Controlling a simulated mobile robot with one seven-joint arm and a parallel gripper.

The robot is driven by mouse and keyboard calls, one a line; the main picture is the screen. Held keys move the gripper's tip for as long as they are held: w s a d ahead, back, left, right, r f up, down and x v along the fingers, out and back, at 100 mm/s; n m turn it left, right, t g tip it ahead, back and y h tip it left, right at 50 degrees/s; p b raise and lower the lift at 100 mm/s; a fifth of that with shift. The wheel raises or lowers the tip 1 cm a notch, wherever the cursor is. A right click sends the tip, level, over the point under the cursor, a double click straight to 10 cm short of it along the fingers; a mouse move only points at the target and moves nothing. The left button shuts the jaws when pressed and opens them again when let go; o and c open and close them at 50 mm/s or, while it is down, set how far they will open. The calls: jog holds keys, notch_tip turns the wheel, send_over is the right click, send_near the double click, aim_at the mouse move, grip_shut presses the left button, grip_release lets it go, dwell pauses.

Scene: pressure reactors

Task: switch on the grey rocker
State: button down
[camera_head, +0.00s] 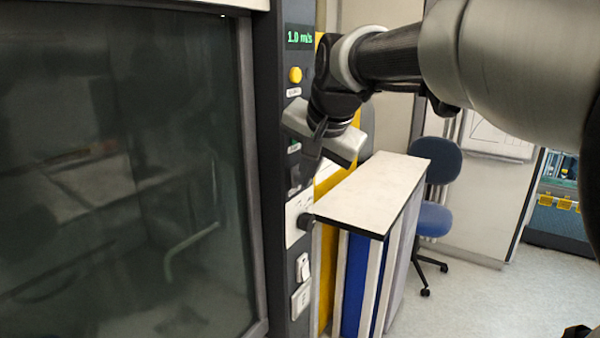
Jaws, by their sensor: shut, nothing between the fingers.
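A dark vertical control panel (270,130) runs down the right side of the glass-fronted cabinet. A dark grey switch-like part (294,177) sits on it below a small green element; it is partly hidden by my gripper, so I cannot tell its position. My gripper (308,172) comes from the upper right. Its fingers are shut and empty, pointing down beside that part. I cannot tell whether they touch it. A pale rocker-like switch (302,266) is lower on the panel, clear of my gripper.
A green display (300,37) and a yellow button (295,75) are higher on the panel. A black knob (306,221) and a white socket (301,300) are lower. A white-topped rack (375,186) stands close at right, with a blue chair (436,218) behind it.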

jog(key=shift+w+a+f, duration=0.1)
jog(key=shift+a, duration=0.05)
dwell(0.3)
jog(key=shift+r+p, duration=0.55)
jog(key=shift+r, duration=0.3)
